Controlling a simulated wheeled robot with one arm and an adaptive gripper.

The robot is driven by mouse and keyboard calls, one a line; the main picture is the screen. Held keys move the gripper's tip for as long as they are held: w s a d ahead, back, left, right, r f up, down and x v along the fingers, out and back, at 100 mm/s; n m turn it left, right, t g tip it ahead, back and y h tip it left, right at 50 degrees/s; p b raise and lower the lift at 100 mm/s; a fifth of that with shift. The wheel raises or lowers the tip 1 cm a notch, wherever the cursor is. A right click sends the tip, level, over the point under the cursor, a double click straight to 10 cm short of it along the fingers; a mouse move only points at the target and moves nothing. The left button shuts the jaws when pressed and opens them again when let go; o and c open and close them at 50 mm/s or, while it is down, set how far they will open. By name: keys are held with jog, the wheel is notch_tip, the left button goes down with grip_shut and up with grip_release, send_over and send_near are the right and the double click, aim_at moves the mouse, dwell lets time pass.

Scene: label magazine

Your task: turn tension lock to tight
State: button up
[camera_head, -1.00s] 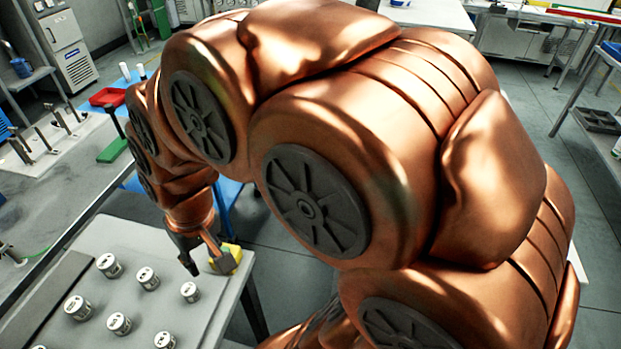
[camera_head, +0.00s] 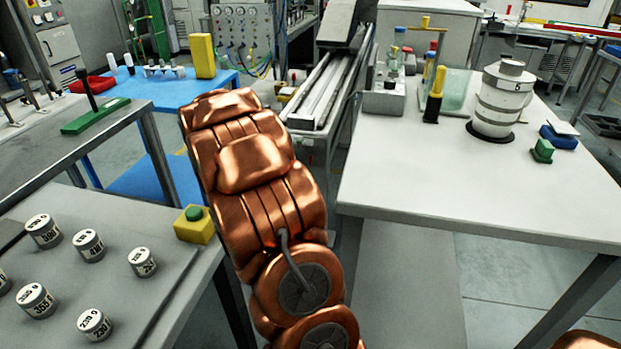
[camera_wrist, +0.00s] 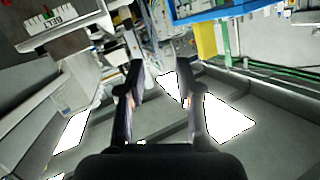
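I cannot single out the tension lock for sure in either view. The plate is well to the left of the fingers and not touched. In the head view my gripper is hidden behind my copper arm.
A yellow block with a green button (camera_head: 195,227) sits at the grey bench's edge, beside several labelled weights. A narrow conveyor (camera_head: 325,95) stands beyond my arm. A white table (camera_head: 450,190) holds a stacked cylinder (camera_head: 502,100). A blue table (camera_head: 150,90) stands at the back left.

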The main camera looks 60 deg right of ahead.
aim_at(311, 160)
jog(key=s+d+f+m+g+h+b, duration=0.25)
jog(key=s+d+f+h+b, duration=0.35)
jog(key=d, duration=0.3)
jog(key=s+d+f+m+g+h+b, duration=0.25)
jog(key=s+d+f+b, duration=0.2)
jog(key=d+f, duration=0.4)
notch_tip(311, 160, down, 8)
jog(key=s+d+n+t+h+b, duration=0.1)
jog(key=d+n+t+h+b, duration=0.1)
jog(key=b, duration=0.2)
jog(key=shift+b+x, duration=0.9)
jog(key=shift+x, duration=2.7)
jog(key=shift+s+r, duration=0.1)
jog(key=shift+s, duration=0.05)
grip_shut()
